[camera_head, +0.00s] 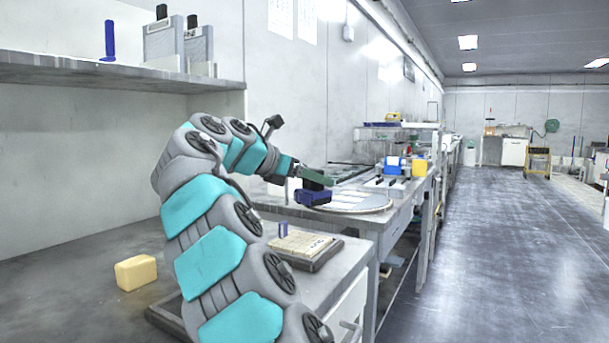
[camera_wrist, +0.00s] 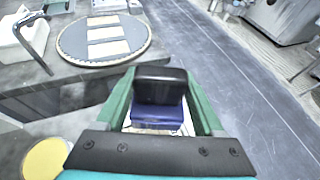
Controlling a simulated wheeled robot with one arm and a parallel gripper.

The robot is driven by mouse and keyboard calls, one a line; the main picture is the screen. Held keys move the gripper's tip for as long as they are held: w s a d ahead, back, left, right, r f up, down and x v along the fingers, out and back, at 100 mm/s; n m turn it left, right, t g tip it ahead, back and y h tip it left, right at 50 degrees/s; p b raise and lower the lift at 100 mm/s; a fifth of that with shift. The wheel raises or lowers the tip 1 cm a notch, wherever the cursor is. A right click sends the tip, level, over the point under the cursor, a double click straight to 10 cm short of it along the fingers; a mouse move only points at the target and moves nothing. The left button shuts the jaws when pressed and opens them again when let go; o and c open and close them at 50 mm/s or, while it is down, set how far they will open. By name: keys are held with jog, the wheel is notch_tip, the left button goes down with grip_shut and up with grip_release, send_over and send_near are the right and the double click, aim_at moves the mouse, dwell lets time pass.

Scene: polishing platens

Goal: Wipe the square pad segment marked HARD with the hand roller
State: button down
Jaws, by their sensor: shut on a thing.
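My gripper (camera_head: 314,178) is shut on the hand roller (camera_head: 313,197), which has a dark handle and a blue-purple body. In the wrist view the roller (camera_wrist: 158,114) sits between the green fingers of my gripper (camera_wrist: 160,84). In the head view the roller appears above and beyond a tray (camera_head: 322,262) of cream pad segments (camera_head: 298,241), and in front of a round platen (camera_head: 372,207). Small dark marks show on the segments, but I cannot read HARD. In the wrist view, pale surface shows around the roller; contact cannot be told.
The round platen with pale strips also shows in the wrist view (camera_wrist: 70,40). A yellow block (camera_head: 136,272) lies on the grey counter at left. A shelf (camera_head: 100,75) holds a blue upright item (camera_head: 109,42). Open floor (camera_head: 500,230) lies to the right.

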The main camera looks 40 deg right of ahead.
notch_tip(320, 180, down, 4)
jog(key=shift+f, duration=0.1)
jog(key=shift+f+b, duration=0.65)
jog(key=shift+b, duration=0.25)
jog(key=shift+f, duration=1.05)
dwell(0.4)
jog(key=shift+s+a, duration=0.1)
jog(key=shift+a, duration=0.05)
jog(key=shift+s+a+p, duration=0.15)
jog(key=shift+s+a, duration=0.1)
jog(key=shift+a, duration=0.35)
jog(key=shift+s+a+p, duration=0.15)
jog(key=shift+s+a, duration=0.1)
jog(key=shift+a, duration=0.35)
jog(key=shift+s+a+p, duration=0.15)
jog(key=shift+s+a, duration=0.1)
jog(key=shift+a, duration=0.35)
jog(key=shift+s+a+r+p, duration=0.1)
jog(key=shift+s+a+p, duration=0.1)
jog(key=shift+a, duration=0.25)
jog(key=shift+s+a+p, duration=0.1)
jog(key=shift+a+p, duration=0.05)
jog(key=shift+a, duration=0.3)
jog(key=shift+s+a, duration=0.25)
jog(key=shift+a, duration=0.25)
jog(key=shift+s+a, duration=0.2)
jog(key=shift+a, duration=0.3)
